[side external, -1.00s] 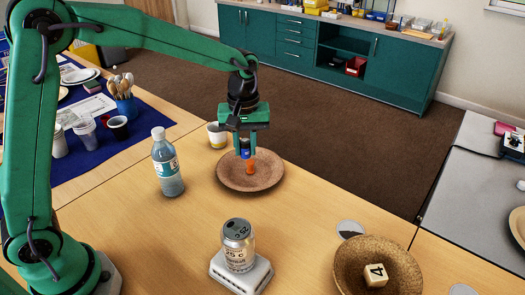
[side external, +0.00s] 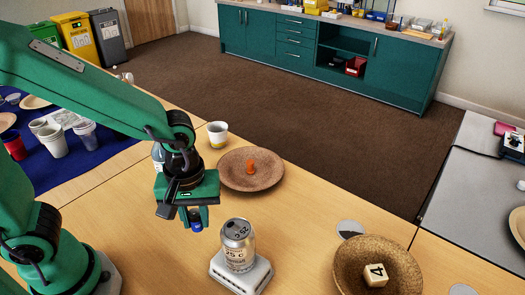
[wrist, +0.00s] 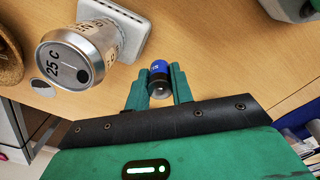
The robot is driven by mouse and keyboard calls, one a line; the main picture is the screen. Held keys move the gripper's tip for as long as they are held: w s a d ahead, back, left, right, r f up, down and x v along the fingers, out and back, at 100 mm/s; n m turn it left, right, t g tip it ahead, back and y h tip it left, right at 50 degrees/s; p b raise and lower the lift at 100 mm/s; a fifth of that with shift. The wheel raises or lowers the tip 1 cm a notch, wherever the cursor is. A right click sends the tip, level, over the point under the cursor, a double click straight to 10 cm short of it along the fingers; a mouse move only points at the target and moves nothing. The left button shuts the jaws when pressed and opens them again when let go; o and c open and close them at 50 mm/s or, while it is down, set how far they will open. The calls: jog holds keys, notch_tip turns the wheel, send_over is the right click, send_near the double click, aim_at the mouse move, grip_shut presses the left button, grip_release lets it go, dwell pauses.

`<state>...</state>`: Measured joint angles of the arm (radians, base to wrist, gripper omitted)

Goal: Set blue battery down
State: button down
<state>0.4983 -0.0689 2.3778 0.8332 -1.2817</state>
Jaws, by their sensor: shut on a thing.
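The blue battery (side external: 196,226) is held between the fingers of my gripper (side external: 195,217), which is shut on it. In the wrist view the battery (wrist: 159,80) shows a blue body and a dark end between the green fingertips. In the side view my gripper is above the wooden table (side external: 290,222), left of the can. Whether the battery touches the table cannot be told.
A can (side external: 237,244) stands on a white scale (side external: 241,272) close to the right of my gripper. A brown plate (side external: 230,180) behind holds an orange object (side external: 250,167). A white cup (side external: 217,134) stands beyond. A bowl (side external: 350,250) with a numbered cube (side external: 376,274) is at right. My arm partly hides a bottle (side external: 158,152).

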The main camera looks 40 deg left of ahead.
jog(key=shift+s+f, duration=0.1)
jog(key=shift+s, duration=0.2)
jog(key=w+a+f, duration=0.2)
jog(key=a, duration=0.1)
jog(key=w+a+f, duration=0.2)
jog(key=w+a, duration=0.1)
jog(key=w+a+f, duration=0.2)
jog(key=a+f, duration=0.1)
jog(key=shift+w+a, duration=0.1)
jog(key=shift+w, duration=0.05)
dwell(0.3)
jog(key=shift+f, duration=2)
jog(key=shift+f, duration=0.15)
